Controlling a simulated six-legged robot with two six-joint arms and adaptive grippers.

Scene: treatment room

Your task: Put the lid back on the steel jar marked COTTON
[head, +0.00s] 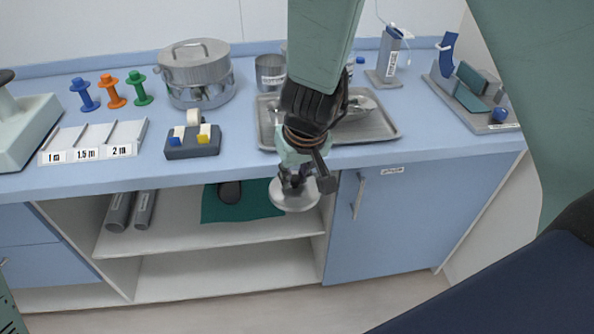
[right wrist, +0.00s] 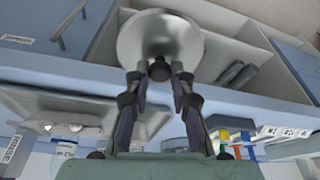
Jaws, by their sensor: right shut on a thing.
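A round steel lid (head: 293,198) hangs from my right gripper (head: 297,178), in front of the counter and above the open shelf. In the right wrist view my right gripper (right wrist: 159,72) is shut on the dark knob of the lid (right wrist: 160,35). A steel jar (head: 269,72) with a white label stands at the back of the counter, left of my right arm; its top looks open. I cannot read its label. Something else behind it is mostly hidden by my arm. My left gripper is not in view.
A steel tray (head: 377,127) with items lies on the counter behind my gripper. A large lidded pot (head: 196,72), coloured spools (head: 110,92) and a dark block holder (head: 193,143) stand to the left. The counter edge lies just behind the lid.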

